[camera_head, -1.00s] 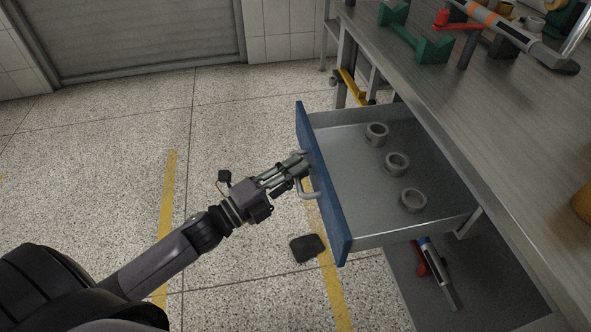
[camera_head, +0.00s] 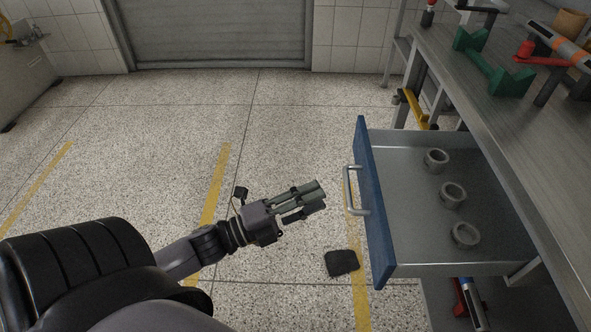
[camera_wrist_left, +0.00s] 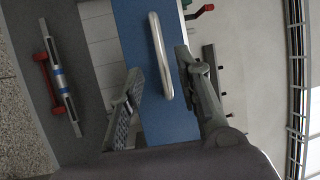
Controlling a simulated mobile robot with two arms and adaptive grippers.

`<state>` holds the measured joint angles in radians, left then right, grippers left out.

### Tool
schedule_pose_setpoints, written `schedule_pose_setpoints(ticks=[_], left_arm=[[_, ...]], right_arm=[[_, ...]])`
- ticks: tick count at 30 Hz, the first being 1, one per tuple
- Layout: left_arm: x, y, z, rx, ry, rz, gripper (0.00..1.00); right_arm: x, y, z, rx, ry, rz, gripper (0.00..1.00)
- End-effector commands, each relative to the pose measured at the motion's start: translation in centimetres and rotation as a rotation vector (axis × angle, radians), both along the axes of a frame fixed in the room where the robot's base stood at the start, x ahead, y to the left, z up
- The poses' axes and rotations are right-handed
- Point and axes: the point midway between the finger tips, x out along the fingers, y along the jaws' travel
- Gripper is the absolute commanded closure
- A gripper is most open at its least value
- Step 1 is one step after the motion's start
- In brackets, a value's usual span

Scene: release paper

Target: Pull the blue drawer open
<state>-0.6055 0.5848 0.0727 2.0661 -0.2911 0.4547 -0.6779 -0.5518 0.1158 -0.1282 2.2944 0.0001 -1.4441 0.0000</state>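The blue drawer (camera_head: 373,215) stands pulled out from the workbench, with its grey inside showing. Its silver handle (camera_head: 350,190) is on the blue front, facing left. My left gripper (camera_head: 322,193) is to the left of the handle, apart from it, with nothing held. In the left wrist view the left gripper (camera_wrist_left: 160,85) has its two fingers spread apart, and the handle (camera_wrist_left: 160,55) lies beyond and between the fingertips on the blue front (camera_wrist_left: 130,30). My right gripper is not in view.
Several grey rings, such as one (camera_head: 453,194), lie in the drawer. The workbench (camera_head: 480,80) carries a green part (camera_head: 492,62) and tools. A dark flat object (camera_head: 341,262) lies on the floor below the gripper. The floor to the left is clear.

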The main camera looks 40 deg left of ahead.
Motion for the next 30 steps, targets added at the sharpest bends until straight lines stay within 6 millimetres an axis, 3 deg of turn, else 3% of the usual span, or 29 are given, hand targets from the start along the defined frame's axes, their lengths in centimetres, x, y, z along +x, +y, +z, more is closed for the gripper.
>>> schedule_pose_setpoints(ticks=[3, 9, 30], left_arm=[[-1.6, 1.0, -0.4, 0.0, 0.004, 0.001, 0.69], [-3.0, 1.8, -0.6, 0.001, 0.001, 0.0, 0.69], [-2.6, 2.1, -1.1, -0.023, 0.035, 0.034, 0.69]], right_arm=[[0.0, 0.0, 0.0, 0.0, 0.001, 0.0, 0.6], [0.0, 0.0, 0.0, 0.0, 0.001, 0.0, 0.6], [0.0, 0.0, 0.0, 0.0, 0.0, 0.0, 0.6]])
